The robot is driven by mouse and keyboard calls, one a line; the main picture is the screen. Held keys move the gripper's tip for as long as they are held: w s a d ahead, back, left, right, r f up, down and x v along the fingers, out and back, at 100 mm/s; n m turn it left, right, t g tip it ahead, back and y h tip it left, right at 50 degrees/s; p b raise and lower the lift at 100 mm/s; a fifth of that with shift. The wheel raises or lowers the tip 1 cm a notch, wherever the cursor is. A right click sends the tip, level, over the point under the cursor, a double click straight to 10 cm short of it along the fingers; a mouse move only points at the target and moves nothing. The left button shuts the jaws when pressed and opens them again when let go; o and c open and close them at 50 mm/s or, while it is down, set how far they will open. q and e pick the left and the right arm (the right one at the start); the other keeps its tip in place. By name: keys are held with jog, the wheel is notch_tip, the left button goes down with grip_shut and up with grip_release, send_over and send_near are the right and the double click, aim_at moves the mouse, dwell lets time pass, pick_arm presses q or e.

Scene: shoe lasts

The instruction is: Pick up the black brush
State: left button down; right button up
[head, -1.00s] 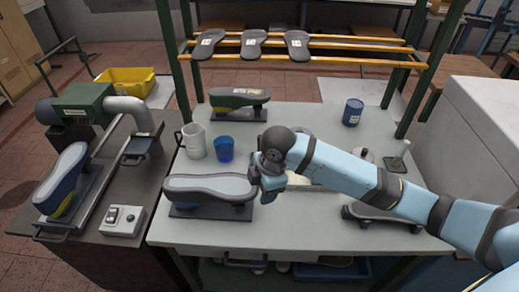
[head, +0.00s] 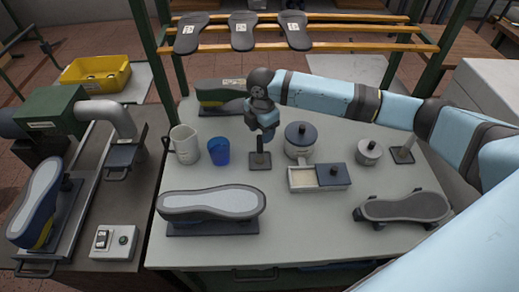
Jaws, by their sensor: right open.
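My right gripper (head: 265,131) is open at the back middle of the table, pointing down. Directly below it, an upright dark piece on a small square dark base (head: 260,160) stands on the table. This may be the black brush or its holder; I cannot tell which, as the gripper hides its top. I cannot tell whether the fingers touch it. No other thing shows clearly as a black brush. My left gripper is not in view.
A white mug (head: 184,145) and a blue cup (head: 219,151) stand left of the gripper. A dark-lidded pot (head: 300,140) and a box (head: 303,178) stand to its right. The front middle is clear.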

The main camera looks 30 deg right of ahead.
aim_at(260, 144)
jog(key=shift+f, duration=0.65)
notch_tip(260, 144, down, 5)
jog(key=shift+w+f+p, duration=0.1)
jog(key=shift+w+p, duration=0.05)
jog(key=shift+p, duration=0.35)
grip_shut()
